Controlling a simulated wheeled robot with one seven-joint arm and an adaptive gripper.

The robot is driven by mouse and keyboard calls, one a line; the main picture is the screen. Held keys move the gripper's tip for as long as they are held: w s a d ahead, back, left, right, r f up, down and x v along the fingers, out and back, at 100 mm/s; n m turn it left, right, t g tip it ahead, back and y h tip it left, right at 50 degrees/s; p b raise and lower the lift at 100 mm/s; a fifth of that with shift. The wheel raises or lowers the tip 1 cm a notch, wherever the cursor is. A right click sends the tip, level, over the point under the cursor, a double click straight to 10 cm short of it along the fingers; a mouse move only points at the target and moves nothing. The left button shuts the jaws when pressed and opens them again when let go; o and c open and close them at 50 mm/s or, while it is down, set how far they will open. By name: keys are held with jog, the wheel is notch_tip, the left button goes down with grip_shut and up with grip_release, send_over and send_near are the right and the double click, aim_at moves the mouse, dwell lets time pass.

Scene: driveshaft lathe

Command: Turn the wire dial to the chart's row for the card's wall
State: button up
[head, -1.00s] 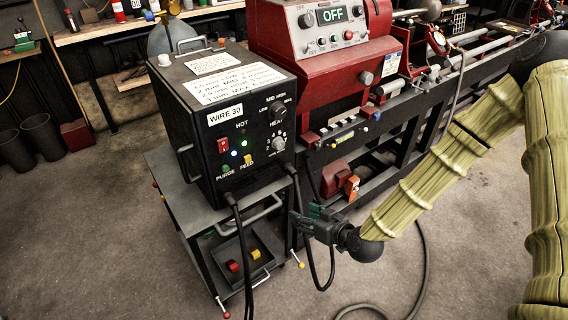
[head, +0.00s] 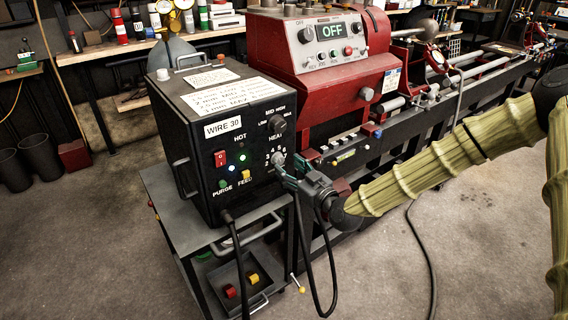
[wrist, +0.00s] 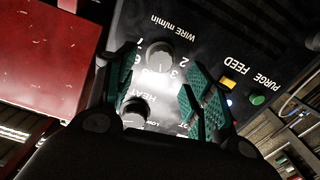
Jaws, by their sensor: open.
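The wire dial (head: 278,158), a grey knob ringed by numbers, sits low on the front of a black box (head: 183,140).
The dark heat knob (head: 277,125) is just above the wire dial. A red switch (head: 220,158), a green purge button (head: 222,183) and a yellow feed button (head: 244,175) are left of it. Cables hang in front. The red lathe (head: 310,60) stands close behind right.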

aim_at(281, 161)
jog(key=shift+x, duration=1.9)
jog(key=c, duration=1)
